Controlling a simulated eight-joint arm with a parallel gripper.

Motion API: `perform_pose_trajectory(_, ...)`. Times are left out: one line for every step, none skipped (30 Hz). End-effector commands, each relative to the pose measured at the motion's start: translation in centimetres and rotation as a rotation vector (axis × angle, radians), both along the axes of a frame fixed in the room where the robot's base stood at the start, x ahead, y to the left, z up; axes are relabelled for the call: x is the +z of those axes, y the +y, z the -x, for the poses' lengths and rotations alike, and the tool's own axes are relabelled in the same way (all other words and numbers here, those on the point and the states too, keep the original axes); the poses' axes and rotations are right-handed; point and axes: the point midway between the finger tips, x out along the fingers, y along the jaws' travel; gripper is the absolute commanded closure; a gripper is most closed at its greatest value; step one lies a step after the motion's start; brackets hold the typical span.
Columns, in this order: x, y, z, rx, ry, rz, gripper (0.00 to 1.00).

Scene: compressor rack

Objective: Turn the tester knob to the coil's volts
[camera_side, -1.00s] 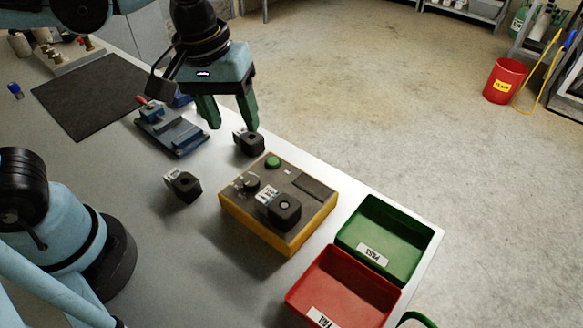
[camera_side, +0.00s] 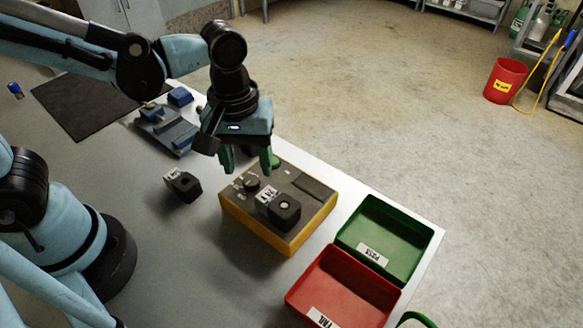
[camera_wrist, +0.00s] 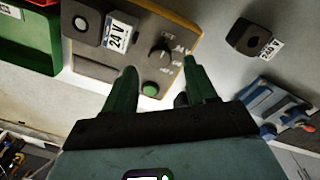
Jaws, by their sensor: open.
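The tester, a yellow box with a dark top (camera_side: 315,207), stands on the bench. Its black knob (camera_side: 251,183) is on the left of its top and also shows in the wrist view (camera_wrist: 160,51). Printed marks surround the knob; one seems to read 24V, and its exact setting is unclear. A black coil (camera_side: 286,212) sits on the tester; its label reads 24 V in the wrist view (camera_wrist: 119,34). My gripper (camera_side: 247,168) is open and empty, fingers pointing down above the knob end of the tester. In the wrist view the knob lies just beyond and between the fingertips (camera_wrist: 160,68).
A green button (camera_wrist: 151,89) is beside the knob. The green tray (camera_side: 424,236) and red tray (camera_side: 322,262) stand right. A blue fixture (camera_side: 172,133) stands behind.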

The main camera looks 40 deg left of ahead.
Motion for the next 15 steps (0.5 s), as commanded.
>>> perform_pose_trajectory(-0.6, 0.0, 0.0, 0.0, 0.0, 0.0, 0.43)
perform_pose_trajectory(-1.0, -0.1, 0.0, 0.0, 0.0, 0.0, 0.43)
perform_pose_trajectory(-1.4, 0.0, 0.0, 0.0, 0.0, 0.0, 0.43)
perform_pose_trajectory(-1.7, -0.1, 0.0, 0.0, 0.0, 0.0, 0.43)
perform_pose_trajectory(-2.0, -0.1, -0.1, 0.0, 0.0, 0.0, 0.43)
perform_pose_trajectory(-2.3, -0.1, -0.1, 0.0, 0.0, 0.0, 0.43)
perform_pose_trajectory(-2.5, -0.1, -0.1, 0.0, 0.0, 0.0, 0.43)
perform_pose_trajectory(-2.7, -0.1, -0.1, -0.001, 0.0, 0.0, 0.43)
perform_pose_trajectory(-3.0, -0.1, -0.1, -0.001, -0.001, 0.001, 0.43)
perform_pose_trajectory(-3.1, -0.1, -0.1, -0.001, -0.001, 0.001, 0.43)
perform_pose_trajectory(-3.3, -0.1, -0.1, -0.001, -0.001, 0.001, 0.43)
perform_pose_trajectory(-3.4, -0.1, -0.1, -0.001, -0.001, 0.001, 0.43)
perform_pose_trajectory(-3.5, -0.1, -0.1, -0.001, -0.001, 0.001, 0.43)
perform_pose_trajectory(-3.5, -0.1, -0.1, -0.001, -0.001, 0.001, 0.43)
perform_pose_trajectory(-3.6, -0.1, -0.1, -0.001, -0.001, 0.001, 0.43)
